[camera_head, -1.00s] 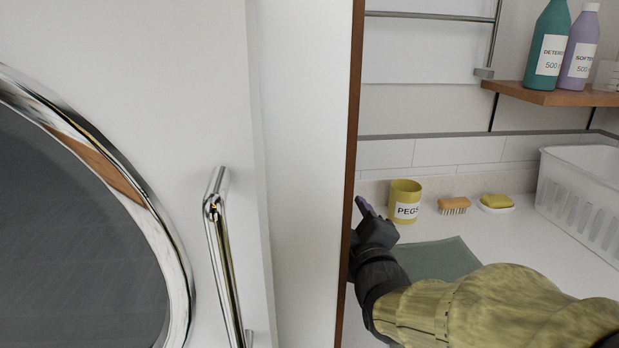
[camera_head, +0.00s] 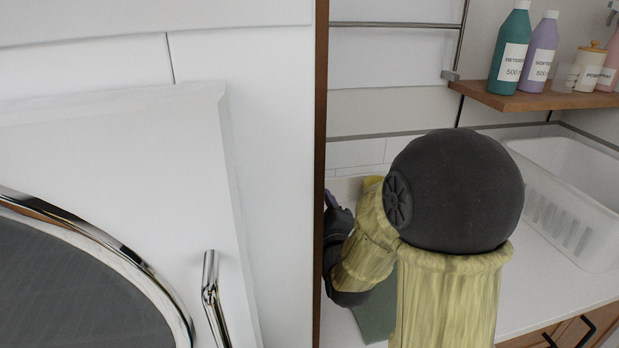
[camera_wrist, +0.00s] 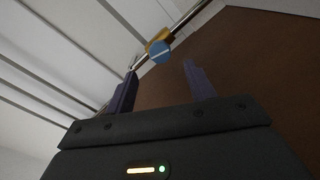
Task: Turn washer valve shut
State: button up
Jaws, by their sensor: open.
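In the wrist view, a valve with a round blue face (camera_wrist: 160,53) and a brass-coloured body sits on a thin metal pipe (camera_wrist: 183,22). A pale line crosses the blue face. My gripper (camera_wrist: 160,70) is open, with its two dark purple fingers apart and nothing between them. The valve appears just beyond the fingertips, between them in the picture; I cannot tell whether they touch. In the head view, my gripper (camera_head: 329,200) is partly hidden behind the edge of a brown panel, and the valve is not visible.
The brown panel edge (camera_head: 321,120) stands close beside my arm. A white door with round dark glass (camera_head: 75,290) and a chrome handle (camera_head: 212,295) is at left. At right are a counter with a white basket (camera_head: 575,200) and a shelf (camera_head: 540,100) with bottles.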

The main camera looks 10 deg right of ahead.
jog(key=w+p, duration=0.2)
jog(key=w, duration=0.7)
jog(key=shift+w, duration=0.15)
jog(key=c, duration=1)
